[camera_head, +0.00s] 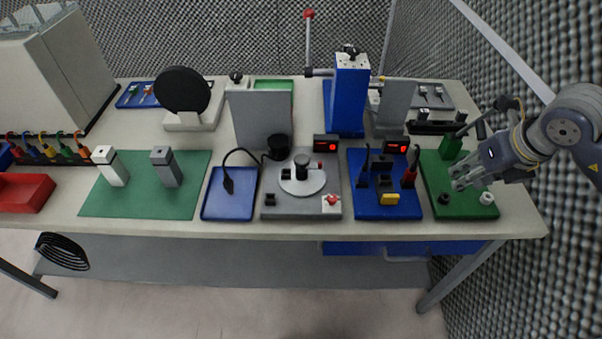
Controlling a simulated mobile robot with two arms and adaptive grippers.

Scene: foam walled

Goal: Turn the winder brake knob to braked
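A grey board (275,208) in the middle of the bench carries a pale round disc (303,181) with a black hub. A red knob (332,199) sits on a small white block at the board's front right corner. Other knobs include a black one on top of the blue tower (351,95). No label is readable, so I cannot tell which knob is the winder brake or its setting. My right gripper (456,178) is over the green tray (468,210) at the right, well right of the red knob. Its fingers look apart and empty. My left gripper is out of view.
A blue tray (397,213) with small tools lies between the grey board and the green tray. A small white ring (487,198) lies near the green tray's front right corner. A green mat (140,200) holds two upright posts at left. The bench's front strip is clear.

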